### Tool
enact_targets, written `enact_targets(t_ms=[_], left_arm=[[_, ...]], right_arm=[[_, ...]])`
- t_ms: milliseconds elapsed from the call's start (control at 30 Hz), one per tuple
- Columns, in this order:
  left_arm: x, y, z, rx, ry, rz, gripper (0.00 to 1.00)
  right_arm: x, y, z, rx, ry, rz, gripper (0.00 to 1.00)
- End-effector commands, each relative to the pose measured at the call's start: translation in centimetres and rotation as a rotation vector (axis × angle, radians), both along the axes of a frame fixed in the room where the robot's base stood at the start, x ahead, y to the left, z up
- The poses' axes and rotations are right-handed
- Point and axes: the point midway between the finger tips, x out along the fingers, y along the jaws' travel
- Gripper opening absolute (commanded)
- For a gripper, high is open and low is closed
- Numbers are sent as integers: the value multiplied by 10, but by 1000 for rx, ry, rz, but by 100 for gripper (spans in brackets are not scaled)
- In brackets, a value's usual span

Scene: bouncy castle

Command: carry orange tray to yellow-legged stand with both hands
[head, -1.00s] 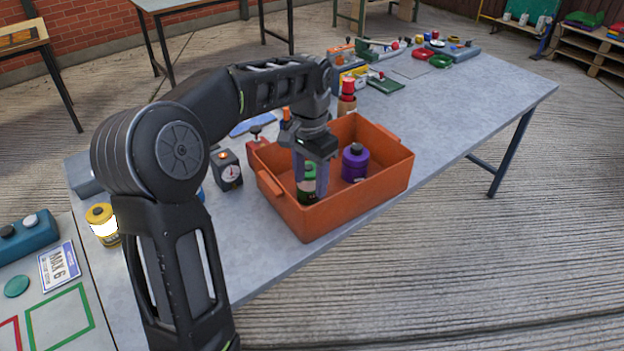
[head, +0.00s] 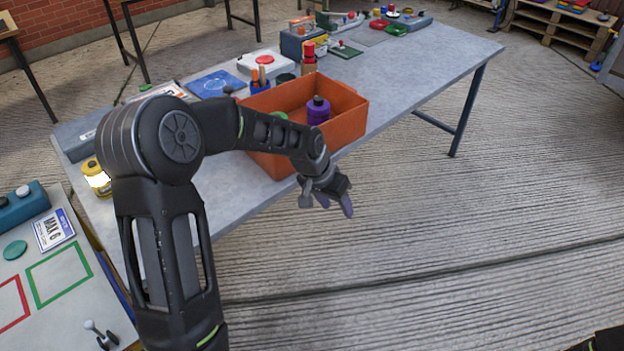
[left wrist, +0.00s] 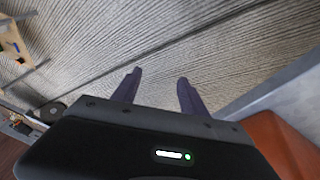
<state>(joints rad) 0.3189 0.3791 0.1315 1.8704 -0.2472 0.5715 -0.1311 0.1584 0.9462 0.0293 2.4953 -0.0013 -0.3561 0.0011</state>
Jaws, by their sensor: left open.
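The orange tray (head: 345,121) sits on the grey table, with a purple bottle (head: 318,110) and a green-topped item (head: 280,116) inside. My left arm crosses in front of the tray's near left part and hides some of it. My left gripper (head: 337,205) is open and empty, past the table's near edge and over the floor. In the left wrist view its two fingers (left wrist: 157,90) stand apart with bare floor beyond, and the tray (left wrist: 280,145) shows at the lower right. I cannot make out a yellow-legged stand.
The grey table (head: 420,75) also holds a yellow jar (head: 97,177), a white box with a red button (head: 266,64) and a red-capped bottle (head: 308,58). Another table with a number plate (head: 54,230) is at the lower left.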

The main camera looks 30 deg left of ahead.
Motion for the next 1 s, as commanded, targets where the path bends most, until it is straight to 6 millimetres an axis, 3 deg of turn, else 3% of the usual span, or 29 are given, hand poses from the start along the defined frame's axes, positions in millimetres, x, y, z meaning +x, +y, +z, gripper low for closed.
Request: enact_targets(t_ms=[167,267,300,400,500,600,700,900,1000], left_arm=[[-29,-66,-82,-114,1,59,51],[-80,-116,-142,-182,45,111,51],[-111,-135,-166,-203,79,132,51],[-185,-169,-205,-222,168,163,51],[-239,-186,-224,-220,246,161,51],[-268,-194,-231,-215,290,154,51],[-278,-195,-233,-214,306,150,51],[-277,-195,-233,-214,304,149,51],[-277,-195,-233,-214,304,149,43]], right_arm=[[0,0,0,0,0,0,51],[0,0,0,0,0,0,51],[0,0,0,0,0,0,51],[0,0,0,0,0,0,51],[0,0,0,0,0,0,51],[0,0,0,0,0,0,51],[0,0,0,0,0,0,51],[0,0,0,0,0,0,51],[0,0,0,0,0,0,43]])
